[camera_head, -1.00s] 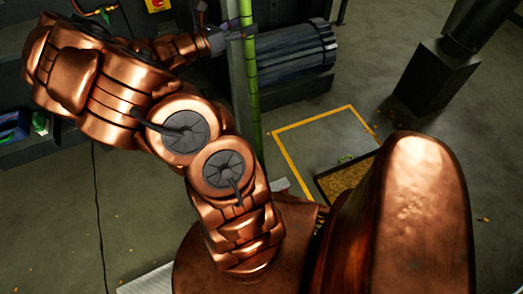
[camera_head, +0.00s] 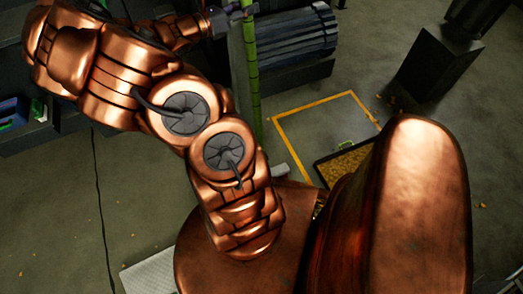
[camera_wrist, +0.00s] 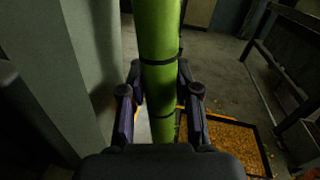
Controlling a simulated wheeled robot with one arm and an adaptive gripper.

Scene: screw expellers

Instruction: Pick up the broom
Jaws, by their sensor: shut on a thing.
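The broom shows as a long green, bamboo-like handle (camera_head: 251,70); its brush end is not visible in either view. The handle stands upright in the head view, beside a grey post. In the wrist view the green handle (camera_wrist: 159,60) runs down between the two fingers of my gripper (camera_wrist: 163,108). The gripper is shut on the handle, one finger on each side. In the head view my gripper (camera_head: 238,12) is small at the top edge, at the handle.
A ribbed dark motor (camera_head: 290,38) is just right of the handle. A yellow floor outline (camera_head: 315,103) and a shallow black-rimmed tray of golden bits (camera_head: 345,166) lie on the floor. A black post (camera_head: 432,72) stands at right. A dark cable (camera_head: 99,205) runs along the floor at left.

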